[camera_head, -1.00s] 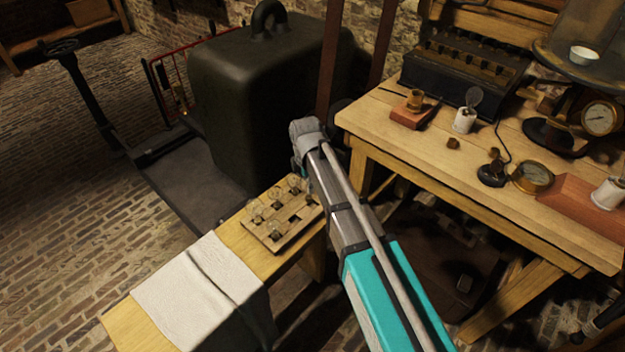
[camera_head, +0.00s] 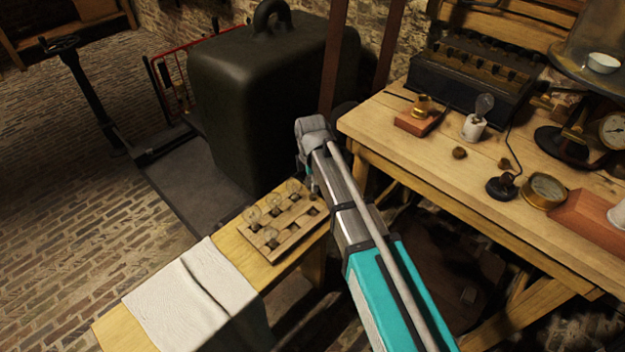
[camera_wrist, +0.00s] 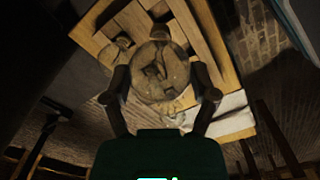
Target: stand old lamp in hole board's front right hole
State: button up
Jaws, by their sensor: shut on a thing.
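The wooden hole board (camera_head: 299,229) lies on the narrow bench, with several clear glass lamps (camera_head: 252,214) along its left and front side. Its right part shows empty dark holes. In the wrist view my gripper (camera_wrist: 163,94) is shut on a round clear glass lamp, the old lamp (camera_wrist: 158,72); its bulb faces the camera and hides its base. The hole board (camera_wrist: 205,28) shows behind it. In the head view my gripper (camera_head: 313,188) is mostly hidden by my arm, over or beside the board's right end. I cannot tell whether the lamp touches the board.
A white cloth (camera_head: 190,295) covers the bench's near part. A big dark iron weight (camera_head: 255,95) stands behind the bench. The workbench (camera_head: 420,165) at right holds a lamp on a white holder (camera_head: 474,127), a brass gauge (camera_head: 543,190) and other parts.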

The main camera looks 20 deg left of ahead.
aim_at(312, 196)
jog(key=shift+f+b, duration=2.2)
jog(key=shift+f, duration=0.1)
jog(key=shift+f+b, duration=1.6)
jog(key=shift+b, duration=0.05)
dwell(0.5)
jog(key=o, duration=1.1)
jog(key=shift+o, duration=0.2)
jog(key=shift+r, duration=0.15)
